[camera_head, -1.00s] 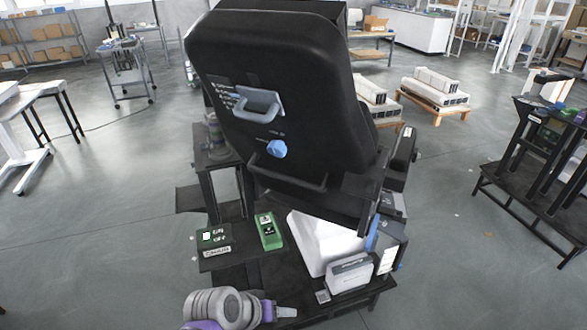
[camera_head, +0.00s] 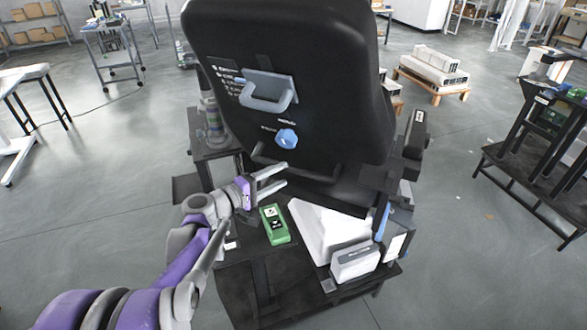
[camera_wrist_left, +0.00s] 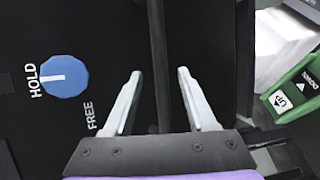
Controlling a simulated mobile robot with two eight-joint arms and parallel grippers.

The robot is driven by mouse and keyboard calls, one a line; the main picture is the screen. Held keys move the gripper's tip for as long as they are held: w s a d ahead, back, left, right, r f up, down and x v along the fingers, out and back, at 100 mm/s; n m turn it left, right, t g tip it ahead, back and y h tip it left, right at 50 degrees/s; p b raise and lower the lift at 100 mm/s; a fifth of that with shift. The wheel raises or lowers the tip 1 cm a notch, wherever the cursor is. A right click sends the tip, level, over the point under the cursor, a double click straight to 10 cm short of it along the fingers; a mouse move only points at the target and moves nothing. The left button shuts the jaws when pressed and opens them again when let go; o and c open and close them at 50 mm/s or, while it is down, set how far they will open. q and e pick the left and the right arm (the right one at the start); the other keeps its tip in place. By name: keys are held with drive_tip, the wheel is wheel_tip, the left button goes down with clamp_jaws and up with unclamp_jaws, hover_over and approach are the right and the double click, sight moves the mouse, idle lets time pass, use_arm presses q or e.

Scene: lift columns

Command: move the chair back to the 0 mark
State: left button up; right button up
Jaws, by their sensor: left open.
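The black chair (camera_head: 330,60) stands with its back towards me. The back carries a grey handle (camera_head: 268,92), small white marks (camera_head: 228,78) left of it too small to read, and a blue knob (camera_head: 286,139). In the left wrist view the knob (camera_wrist_left: 65,77) has its white line towards HOLD, away from FREE. A black bar (camera_head: 285,173) crosses the lower back. My left gripper (camera_head: 285,175) is open and empty, close to this bar. In the left wrist view the bar (camera_wrist_left: 158,60) runs between the fingers (camera_wrist_left: 160,75); contact cannot be told. My right gripper is out of view.
A green control box (camera_head: 275,224) with arrows sits on the black platform (camera_head: 290,300) below the gripper. A white wedge and a grey-white box (camera_head: 355,263) are right of it. A black stand (camera_head: 540,130) is at the right. Open floor lies left and right.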

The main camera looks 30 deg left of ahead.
sight(289, 171)
use_arm(q)
drive_tip(key=x, duration=0.5)
drive_tip(key=shift+w+f, duration=0.1)
drive_tip(key=shift+w, duration=0.15)
clamp_jaws()
idle(1.2)
